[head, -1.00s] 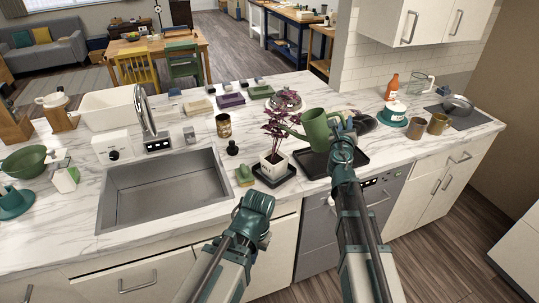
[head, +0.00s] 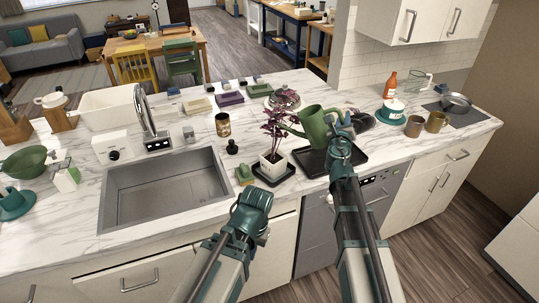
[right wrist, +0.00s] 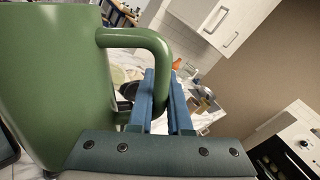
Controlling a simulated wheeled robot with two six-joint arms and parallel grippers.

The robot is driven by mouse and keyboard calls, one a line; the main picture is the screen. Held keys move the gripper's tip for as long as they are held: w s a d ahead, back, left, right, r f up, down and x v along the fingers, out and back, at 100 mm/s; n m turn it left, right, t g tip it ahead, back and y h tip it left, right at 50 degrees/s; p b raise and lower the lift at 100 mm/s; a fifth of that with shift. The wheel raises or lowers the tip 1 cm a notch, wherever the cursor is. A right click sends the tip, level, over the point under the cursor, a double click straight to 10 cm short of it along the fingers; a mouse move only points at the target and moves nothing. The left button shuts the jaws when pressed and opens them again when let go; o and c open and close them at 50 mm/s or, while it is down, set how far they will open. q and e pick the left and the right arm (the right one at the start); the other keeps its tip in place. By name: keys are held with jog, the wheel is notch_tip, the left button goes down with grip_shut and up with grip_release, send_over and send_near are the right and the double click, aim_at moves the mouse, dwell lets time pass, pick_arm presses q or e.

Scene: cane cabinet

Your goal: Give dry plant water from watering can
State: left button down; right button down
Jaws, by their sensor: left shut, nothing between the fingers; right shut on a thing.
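The green watering can (head: 316,124) is held above the counter, with its spout pointing left towards the plant. My right gripper (head: 342,124) is shut on the can's handle; the right wrist view shows the blue fingers (right wrist: 163,100) around the green handle (right wrist: 150,42). The plant (head: 276,130) has dark red-purple leaves and stands upright in a white square pot (head: 272,164) on a dark saucer. The spout tip is close to the leaves; I cannot tell whether it touches, and no water shows. My left gripper (head: 254,200) is shut and empty in front of the counter's edge, below the plant.
A black tray (head: 345,165) lies under the can. The sink (head: 165,190) is left of the plant, with a green sponge (head: 244,175) between. Two brown mugs (head: 425,124) stand to the right.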

pick_arm(q)
jog(key=shift+a+r+p, duration=0.2)
jog(key=shift+r+p, duration=0.1)
pick_arm(e)
jog(key=shift+a+r, duration=0.2)
jog(key=shift+r, duration=0.1)
dwell(0.3)
